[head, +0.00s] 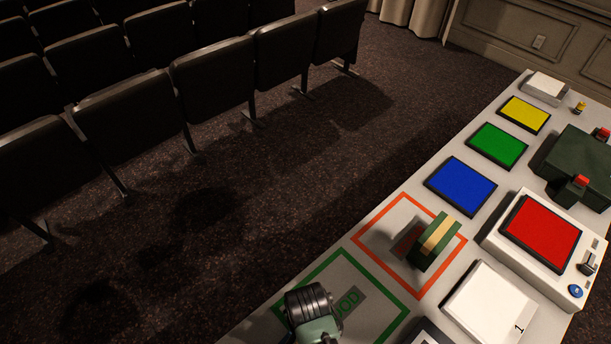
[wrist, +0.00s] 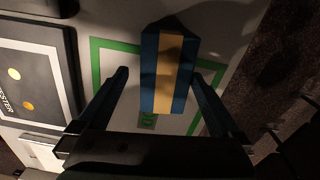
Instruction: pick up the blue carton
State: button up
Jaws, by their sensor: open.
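The blue carton (wrist: 149,76) has a tan stripe and sits in the wrist view over the green-outlined square (wrist: 97,57). My gripper (wrist: 160,75) is open, with one finger on each side of the carton; a gap shows at the left finger, and the right finger looks close to the carton's side. I cannot tell if it touches. In the head view, my wrist covers part of the green-outlined square (head: 393,328), and the blue carton and my fingertips are hidden there.
A green carton with a tan stripe (head: 421,259) stands in the orange-outlined square (head: 364,237). A white box with a red pad (head: 541,232) and a white panel marked 1 (head: 490,305) lie to the right. A tester (wrist: 52,75) is left in the wrist view.

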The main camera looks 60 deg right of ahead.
jog(key=shift+w+d+f, duration=0.1)
jog(key=shift+w+f, duration=0.05)
jog(key=shift+f, duration=1.45)
jog(key=shift+w+f, duration=0.15)
jog(key=shift+f, duration=1.45)
jog(key=c, duration=1.5)
jog(key=shift+r, duration=0.1)
jog(key=shift+c, duration=0.2)
